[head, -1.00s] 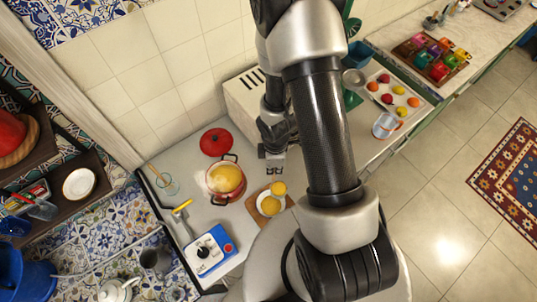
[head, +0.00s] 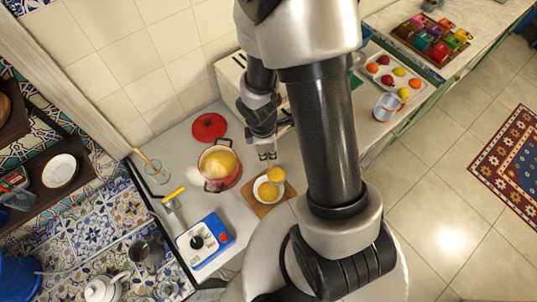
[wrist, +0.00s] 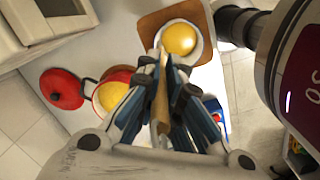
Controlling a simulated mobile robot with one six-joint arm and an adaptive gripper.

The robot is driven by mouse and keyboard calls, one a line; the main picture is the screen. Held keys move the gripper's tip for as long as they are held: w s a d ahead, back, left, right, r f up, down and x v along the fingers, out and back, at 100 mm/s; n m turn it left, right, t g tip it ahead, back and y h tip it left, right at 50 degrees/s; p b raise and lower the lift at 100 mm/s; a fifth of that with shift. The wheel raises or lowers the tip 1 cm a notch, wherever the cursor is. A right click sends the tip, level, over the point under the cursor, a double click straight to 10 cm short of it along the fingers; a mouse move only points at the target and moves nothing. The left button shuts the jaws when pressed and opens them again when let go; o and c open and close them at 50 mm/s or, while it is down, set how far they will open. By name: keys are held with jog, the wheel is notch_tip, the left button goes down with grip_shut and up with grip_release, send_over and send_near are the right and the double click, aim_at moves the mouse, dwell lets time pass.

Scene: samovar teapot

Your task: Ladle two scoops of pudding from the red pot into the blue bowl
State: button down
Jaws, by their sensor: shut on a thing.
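The red pot (head: 202,165) of yellow pudding stands on the counter; it also shows in the wrist view (wrist: 97,104). To its right, a bowl (head: 257,191) that looks white, not blue, sits on a wooden board (head: 285,196) with yellow pudding in it. My gripper (head: 267,156) is shut on the wooden handle of the ladle (wrist: 161,100). The ladle's head (head: 276,175), full of yellow, hangs above or at the bowl's far edge; the exact height is unclear. In the wrist view the yellow round (wrist: 179,39) covers most of the bowl.
A red lid (head: 209,127) lies behind the pot. A tray of colored balls (head: 393,70) and a clear cup (head: 387,106) lie beyond my arm.

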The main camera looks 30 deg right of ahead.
jog(key=shift+a+f+b, duration=0.1)
jog(key=shift+f+b, duration=0.2)
jog(key=shift+b, duration=0.5)
jog(key=s+a+f+t+h+b, duration=0.1)
jog(key=a+f+h+b, duration=0.8)
jog(key=b, duration=1.4)
jog(key=shift+a+f+h, duration=0.25)
jog(key=shift+a+h, duration=0.45)
jog(key=shift+h, duration=1.2)
